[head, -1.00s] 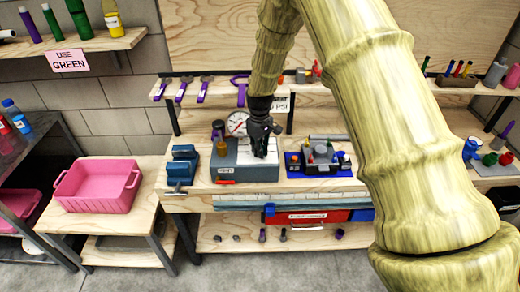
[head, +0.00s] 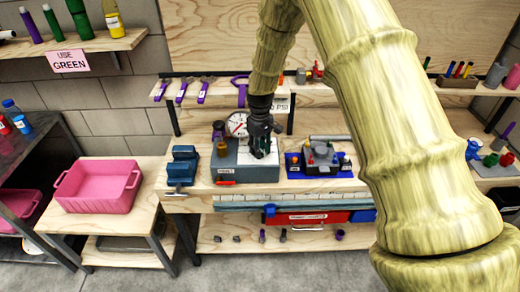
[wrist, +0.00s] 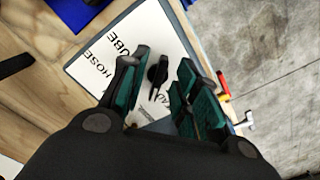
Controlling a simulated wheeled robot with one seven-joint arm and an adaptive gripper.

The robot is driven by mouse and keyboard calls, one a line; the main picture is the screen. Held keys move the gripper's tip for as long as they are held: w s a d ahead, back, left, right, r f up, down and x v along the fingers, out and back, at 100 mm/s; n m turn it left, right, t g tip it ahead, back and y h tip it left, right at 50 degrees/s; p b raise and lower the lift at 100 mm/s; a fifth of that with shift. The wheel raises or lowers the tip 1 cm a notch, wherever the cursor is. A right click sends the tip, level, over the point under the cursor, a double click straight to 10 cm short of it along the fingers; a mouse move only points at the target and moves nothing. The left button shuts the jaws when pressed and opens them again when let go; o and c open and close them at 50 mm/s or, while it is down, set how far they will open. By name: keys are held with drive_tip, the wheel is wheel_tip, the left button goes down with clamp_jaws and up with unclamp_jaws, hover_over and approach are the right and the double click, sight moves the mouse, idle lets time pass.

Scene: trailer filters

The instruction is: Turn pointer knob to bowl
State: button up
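The black pointer knob (wrist: 158,75) sits on a white lettered plate (wrist: 122,45) in the wrist view. The plate reads "HOSE" and "UBE" to the left of the knob, with a partly covered word below it; I cannot read "bowl". My gripper (wrist: 157,80) is open, with teal finger pads on both sides of the knob and a visible gap on each side. In the head view my gripper (head: 261,150) reaches down over the grey box (head: 240,172) that carries the plate; there the knob is hidden by the fingers.
A round gauge (head: 237,124) stands behind the box. A blue vise (head: 182,165) is to its left and a blue mat with a dark device (head: 320,160) to its right. A pink bin (head: 98,186) sits on the left table.

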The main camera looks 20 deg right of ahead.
wheel_tip(320, 180, up, 11)
drive_tip(key=shift+r, duration=0.2)
drive_tip(key=shift+s+f, duration=0.1)
idle(0.5)
